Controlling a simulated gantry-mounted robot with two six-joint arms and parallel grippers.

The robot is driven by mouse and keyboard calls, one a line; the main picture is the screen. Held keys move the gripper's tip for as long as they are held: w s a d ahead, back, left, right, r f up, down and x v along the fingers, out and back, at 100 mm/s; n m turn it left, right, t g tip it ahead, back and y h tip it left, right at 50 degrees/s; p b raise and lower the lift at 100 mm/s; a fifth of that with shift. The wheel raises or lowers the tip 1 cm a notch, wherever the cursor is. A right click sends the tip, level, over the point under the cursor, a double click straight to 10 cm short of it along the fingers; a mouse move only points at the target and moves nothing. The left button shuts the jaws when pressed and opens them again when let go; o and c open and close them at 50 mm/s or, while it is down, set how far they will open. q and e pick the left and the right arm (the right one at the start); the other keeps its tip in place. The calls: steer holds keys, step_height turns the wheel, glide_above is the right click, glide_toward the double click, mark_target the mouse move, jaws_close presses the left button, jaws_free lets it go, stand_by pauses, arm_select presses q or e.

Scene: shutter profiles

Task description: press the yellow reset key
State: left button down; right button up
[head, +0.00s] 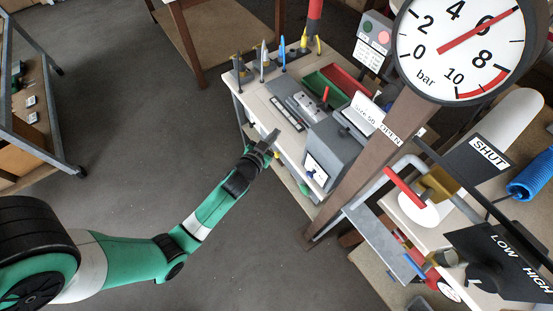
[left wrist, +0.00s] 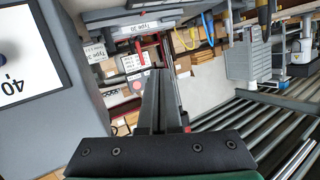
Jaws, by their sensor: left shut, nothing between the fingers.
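My left gripper (head: 271,139) is at the near left edge of the workbench (head: 262,100) in the head view. Its fingers are shut and empty; in the left wrist view the closed fingers (left wrist: 160,95) point away from the camera. I cannot clearly make out the yellow reset key. A small yellow spot (head: 277,154) shows just beside the gripper in the head view, but I cannot tell what it is. A grey control box (head: 374,38) with a green and a red button stands at the back. My right gripper is not in view.
A grey machine with a display (head: 317,171) stands on the bench right of my gripper. Green (head: 320,85) and red (head: 346,82) trays lie behind it. A brown post (head: 362,160) and a large bar gauge (head: 460,45) are at right.

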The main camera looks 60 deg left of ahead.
mark_target(277, 154)
arm_select(q)
steer(key=s+f+g+b, duration=0.1)
steer(key=s+f+b, duration=0.2)
steer(key=f, duration=0.4)
steer(key=s+a+f+g+b, duration=0.1)
steer(key=s+f+b, duration=0.2)
steer(key=f, duration=0.3)
steer(key=s+a+f+n+g+b, duration=0.1)
steer(key=s+f+b, duration=0.1)
steer(key=s+f, duration=0.2)
step_height(277, 154, down, 4)
steer(key=shift+s+r+b, duration=0.2)
steer(key=shift+s+b, duration=0.2)
steer(key=w+b, duration=0.4)
steer(key=w, duration=0.4)
steer(key=shift+w+a, duration=0.25)
steer(key=shift+w, duration=0.15)
steer(key=shift+w, duration=0.15)
steer(key=shift+w, duration=0.3)
